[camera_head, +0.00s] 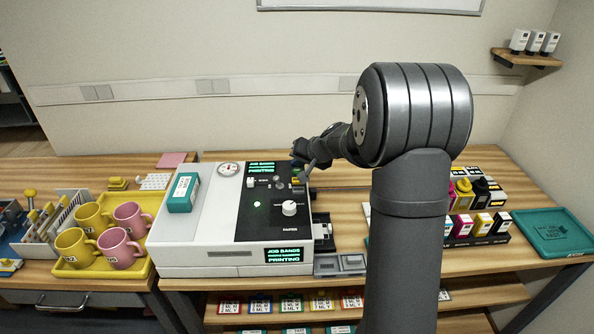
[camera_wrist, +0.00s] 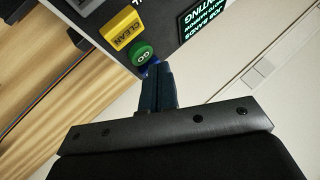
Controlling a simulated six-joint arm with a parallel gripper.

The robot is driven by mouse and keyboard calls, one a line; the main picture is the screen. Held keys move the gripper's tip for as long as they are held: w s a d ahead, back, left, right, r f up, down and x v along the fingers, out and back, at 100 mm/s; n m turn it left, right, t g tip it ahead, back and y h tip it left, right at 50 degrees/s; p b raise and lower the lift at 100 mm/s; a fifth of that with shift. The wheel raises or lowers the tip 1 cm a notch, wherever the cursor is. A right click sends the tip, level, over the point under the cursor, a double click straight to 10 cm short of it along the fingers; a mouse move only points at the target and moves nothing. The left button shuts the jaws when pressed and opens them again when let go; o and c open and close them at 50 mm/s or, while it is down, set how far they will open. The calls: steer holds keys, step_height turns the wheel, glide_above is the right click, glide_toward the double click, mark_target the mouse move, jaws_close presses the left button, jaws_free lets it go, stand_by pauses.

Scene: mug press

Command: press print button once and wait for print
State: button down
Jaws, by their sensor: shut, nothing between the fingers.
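The white press (camera_head: 230,190) has a black control panel (camera_head: 262,228) on its right half. Its rear screen (camera_head: 261,168) and front screen (camera_head: 283,255) both read "JOB BANDS" and "PRINTING"; the rear screen also shows in the wrist view (camera_wrist: 205,20). A green button marked GO (camera_wrist: 143,53) and a yellow button marked CLEAN (camera_wrist: 123,28) sit on the panel. A blue part (camera_wrist: 151,68) beside GO is mostly hidden by my fingertips. My gripper (camera_head: 311,166) is shut and empty at the panel's back right edge. I cannot tell whether the fingertips touch a button.
A yellow tray (camera_head: 145,272) with yellow and pink mugs stands left of the press. A teal box (camera_head: 183,192) lies on the press top. Ink bottles and cartridges (camera_head: 482,224) and a teal tray (camera_head: 552,232) are at right. A white knob (camera_head: 289,208) rises from the panel.

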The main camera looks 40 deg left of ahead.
steer(key=shift+r, duration=2.5)
steer(key=shift+f, duration=0.1)
step_height(320, 180, up, 4)
glide_above(299, 172)
